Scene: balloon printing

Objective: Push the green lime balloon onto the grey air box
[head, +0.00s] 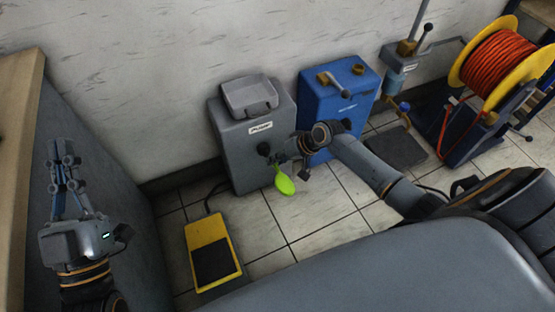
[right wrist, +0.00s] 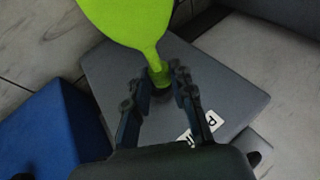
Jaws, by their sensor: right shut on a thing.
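The lime green balloon (head: 284,184) hangs low in front of the grey air box (head: 240,152), its narrow neck upward. It also shows in the right wrist view (right wrist: 132,18), where its neck runs down between my fingertips. My right gripper (head: 281,158) is shut on the neck, close to the dark nozzle (head: 264,149) on the box's front. The fingers hide the neck's end, so I cannot tell whether it touches the nozzle. My left gripper (head: 65,162) is at the far left, empty, with its fingers apart.
A blue box (head: 337,95) stands right of the grey box. A yellow pedal (head: 211,250) lies on the tiled floor in front. A dark plate (head: 396,147) and a reel of orange hose (head: 495,60) are to the right. A counter edge (head: 22,120) is at left.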

